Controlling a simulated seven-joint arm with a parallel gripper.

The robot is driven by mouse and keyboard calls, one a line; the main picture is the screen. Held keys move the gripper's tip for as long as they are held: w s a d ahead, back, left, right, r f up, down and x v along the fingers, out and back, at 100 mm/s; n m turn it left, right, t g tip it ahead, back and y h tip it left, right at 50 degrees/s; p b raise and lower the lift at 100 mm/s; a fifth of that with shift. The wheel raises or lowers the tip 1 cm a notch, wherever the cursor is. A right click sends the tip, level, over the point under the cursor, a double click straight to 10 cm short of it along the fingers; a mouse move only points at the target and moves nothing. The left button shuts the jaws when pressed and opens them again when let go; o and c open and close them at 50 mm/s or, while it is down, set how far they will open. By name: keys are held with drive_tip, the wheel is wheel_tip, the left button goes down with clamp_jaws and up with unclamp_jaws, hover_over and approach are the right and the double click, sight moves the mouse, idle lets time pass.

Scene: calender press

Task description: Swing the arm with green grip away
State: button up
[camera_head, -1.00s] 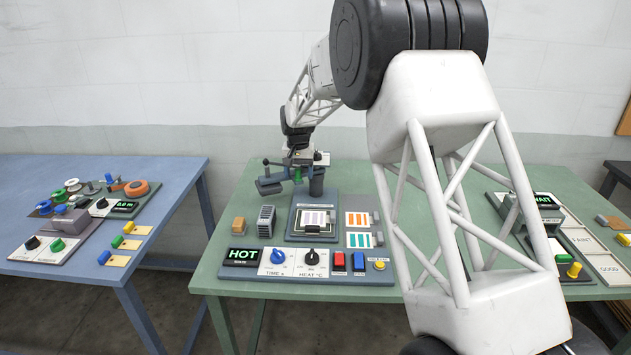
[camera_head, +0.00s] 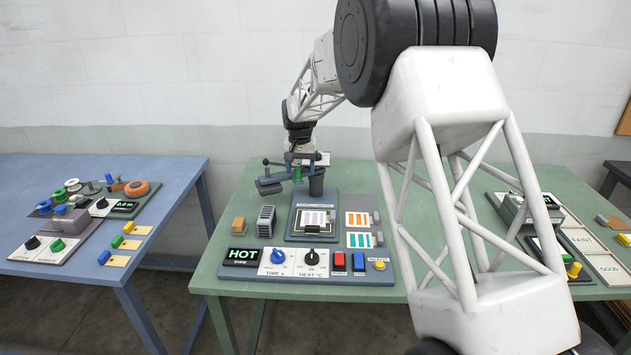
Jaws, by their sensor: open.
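The press's swing arm (camera_head: 276,163) reaches left from a dark round post (camera_head: 316,183) at the back of the green table. Its flat grey head (camera_head: 269,186) hangs at the left end, left of and behind the press bed (camera_head: 314,219). The green grip (camera_head: 297,175) is a small upright piece just left of the post. My gripper (camera_head: 300,157) is open, small and far off, directly above the green grip in the picture. Its fingers are hard to make out, and I cannot tell whether they touch the grip or the arm.
A control panel (camera_head: 324,276) with a HOT display, two knobs and several buttons lies in front of the press. My arm hides the table's right middle.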

drive_tip(key=shift+r, duration=2.85)
drive_tip(key=s+d+r, duration=0.4)
drive_tip(key=s+d, duration=0.2)
drive_tip(key=s, duration=0.3)
drive_tip(key=s+d+r+t, duration=0.1)
drive_tip(key=s+d+r, duration=0.3)
drive_tip(key=s+d, duration=0.45)
drive_tip(key=s+d+r, duration=0.4)
drive_tip(key=s, duration=0.7)
drive_tip(key=s+d+f, duration=0.2)
drive_tip(key=s+d, duration=0.1)
drive_tip(key=s, duration=0.7)
drive_tip(key=s+d+f+t, duration=0.1)
drive_tip(key=s+d+f, duration=0.1)
drive_tip(key=s, duration=0.8)
drive_tip(key=s+d+f, duration=0.3)
drive_tip(key=s+d, duration=0.1)
drive_tip(key=s, duration=0.7)
drive_tip(key=shift+d+t, duration=0.25)
drive_tip(key=shift+t, duration=0.05)
